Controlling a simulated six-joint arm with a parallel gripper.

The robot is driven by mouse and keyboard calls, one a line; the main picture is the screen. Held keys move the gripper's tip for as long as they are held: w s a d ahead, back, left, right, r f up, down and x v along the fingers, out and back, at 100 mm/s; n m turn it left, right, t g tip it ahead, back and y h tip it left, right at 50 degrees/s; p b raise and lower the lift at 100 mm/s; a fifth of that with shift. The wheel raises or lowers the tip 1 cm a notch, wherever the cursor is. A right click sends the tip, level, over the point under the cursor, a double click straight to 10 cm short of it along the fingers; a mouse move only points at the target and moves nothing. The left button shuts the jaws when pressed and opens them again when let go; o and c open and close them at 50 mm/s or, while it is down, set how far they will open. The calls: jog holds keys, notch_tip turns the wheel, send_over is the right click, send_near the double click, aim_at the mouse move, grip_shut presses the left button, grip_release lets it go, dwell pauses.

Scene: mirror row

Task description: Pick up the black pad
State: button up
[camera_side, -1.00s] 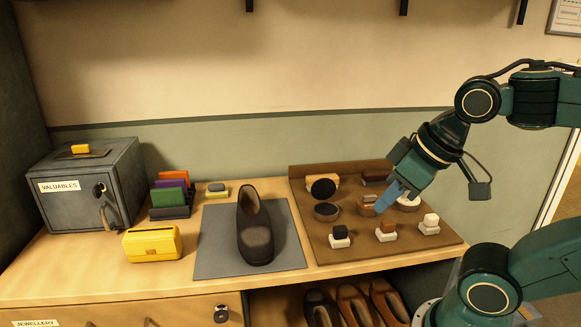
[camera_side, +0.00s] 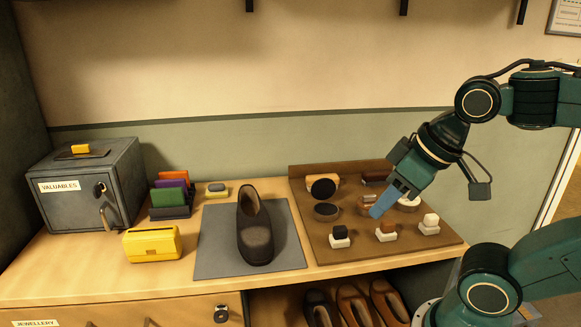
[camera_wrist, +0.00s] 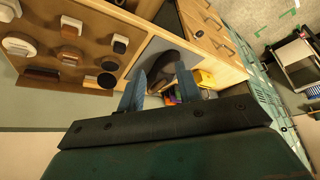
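The black pad (camera_side: 339,230) sits on a small white block at the front left of the brown tray (camera_side: 408,251) in the side view. In the wrist view it (camera_wrist: 120,47) is the dark piece near the tray's edge beside the shoe mat. My gripper (camera_side: 377,214) hangs above the tray, to the right of the pad and apart from it. Its two blue fingers (camera_wrist: 160,88) are spread in the wrist view with nothing between them. The fingers partly hide tins behind them in the side view.
A brown pad (camera_side: 386,226) and a white pad (camera_side: 431,218) stand on similar blocks to the right. A dark round tin (camera_side: 326,210) and brushes lie behind. A dark shoe (camera_side: 256,235) stands on a grey mat (camera_side: 215,262) left of the tray.

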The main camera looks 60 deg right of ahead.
jog(key=o, duration=0.5)
jog(key=shift+c, duration=0.2)
jog(key=shift+w, duration=0.1)
jog(key=n+g, duration=0.6)
jog(key=n, duration=0.3)
send_over(341, 227)
notch_tip(341, 227, down, 8)
jog(key=shift+r, duration=0.15)
jog(key=shift+f, duration=4.3)
